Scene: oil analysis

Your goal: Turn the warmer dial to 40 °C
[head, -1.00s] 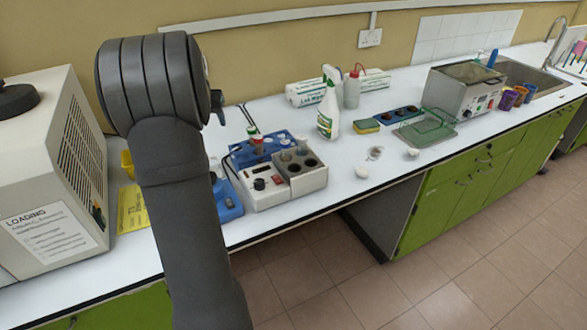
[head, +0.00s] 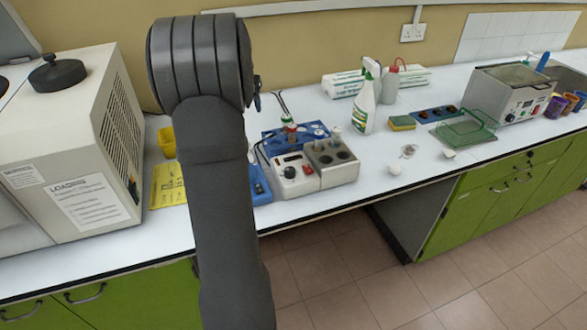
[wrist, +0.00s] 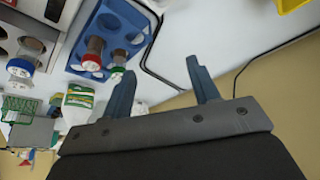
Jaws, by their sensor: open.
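The warmer (head: 320,183) is a small white and grey block heater on the bench, right of my arm. Its black round dial (head: 290,172) is on the white left part; the setting on it is too small to read. My gripper (wrist: 162,84) is open and empty, with blue fingers apart, near the blue rack (wrist: 131,22) and clear of the dial. My arm hides it in the head view.
A blue tube rack (head: 271,148) with capped tubes stands directly behind the warmer. A large cream machine (head: 120,130) is at the left, beside a yellow sheet (head: 165,187). A spray bottle (head: 364,105) stands at the back right. Bench space (head: 375,165) right of the warmer is mostly clear.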

